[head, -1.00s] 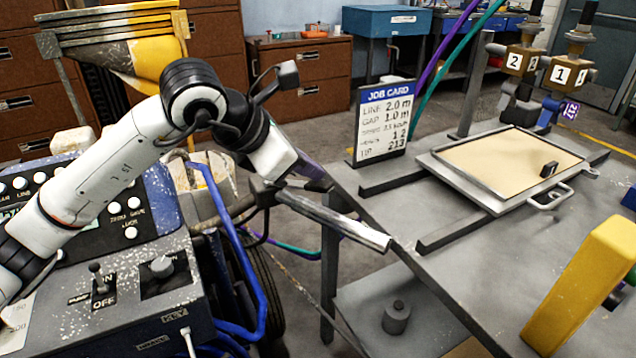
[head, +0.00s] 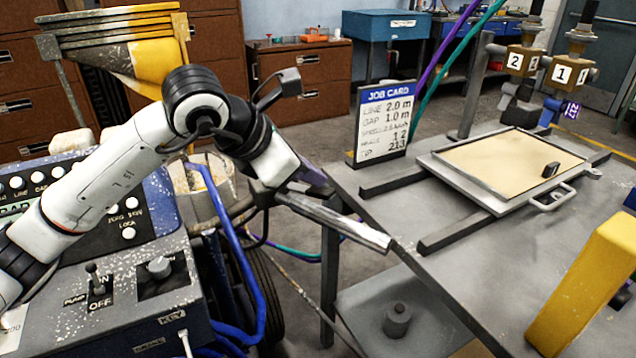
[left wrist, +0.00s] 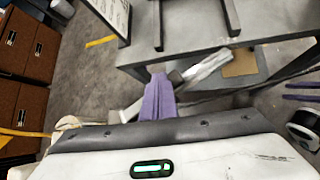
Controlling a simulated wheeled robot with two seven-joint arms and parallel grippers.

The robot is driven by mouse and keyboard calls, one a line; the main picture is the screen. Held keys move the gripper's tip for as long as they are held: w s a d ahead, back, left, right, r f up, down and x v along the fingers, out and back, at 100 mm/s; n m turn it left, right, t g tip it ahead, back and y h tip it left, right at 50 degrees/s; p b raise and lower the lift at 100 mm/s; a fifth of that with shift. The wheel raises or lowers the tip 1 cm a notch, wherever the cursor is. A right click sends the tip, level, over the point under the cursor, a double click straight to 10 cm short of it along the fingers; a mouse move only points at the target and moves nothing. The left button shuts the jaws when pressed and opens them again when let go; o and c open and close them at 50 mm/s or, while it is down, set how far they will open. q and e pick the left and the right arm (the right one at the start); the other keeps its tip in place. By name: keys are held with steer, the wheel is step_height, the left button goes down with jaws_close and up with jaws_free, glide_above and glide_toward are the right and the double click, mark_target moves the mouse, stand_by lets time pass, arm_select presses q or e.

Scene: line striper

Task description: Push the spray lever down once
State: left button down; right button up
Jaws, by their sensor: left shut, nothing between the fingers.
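A long bare metal lever bar (head: 345,224), which looks like the spray lever, slants down to the right between the striper and the table in the head view. Its far end shows in the left wrist view (left wrist: 207,65). My left gripper (head: 322,186) has its purple-tinted fingers together and empty. They are at the upper left part of the bar. In the left wrist view the fingers (left wrist: 157,80) overlap the near end of the bar; I cannot tell whether they touch it.
The striper's control panel (head: 128,325) with switches is at lower left, with blue hoses (head: 262,290) beside it. A grey table (head: 500,262) at right carries a job card (head: 383,125), a tray (head: 488,199) and a yellow block (head: 588,285). Floor shows between striper and table.

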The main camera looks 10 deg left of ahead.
stand_by(0.7)
arm_select(q)
steer(key=shift+w+a+r+p, duration=0.1)
steer(key=shift+a+r+p, duration=0.1)
steer(key=shift+r+p, duration=0.3)
steer(key=shift+w+a+r+p, duration=0.1)
steer(key=shift+a+r+p, duration=0.1)
steer(key=shift+r, duration=0.45)
steer(key=r+p, duration=0.1)
steer(key=a+r+p, duration=0.1)
steer(key=r, duration=0.1)
steer(key=r+p, duration=0.1)
steer(key=r, duration=0.1)
steer(key=shift+w+a, duration=0.2)
steer(key=shift+w, duration=0.05)
steer(key=shift+f, duration=0.1)
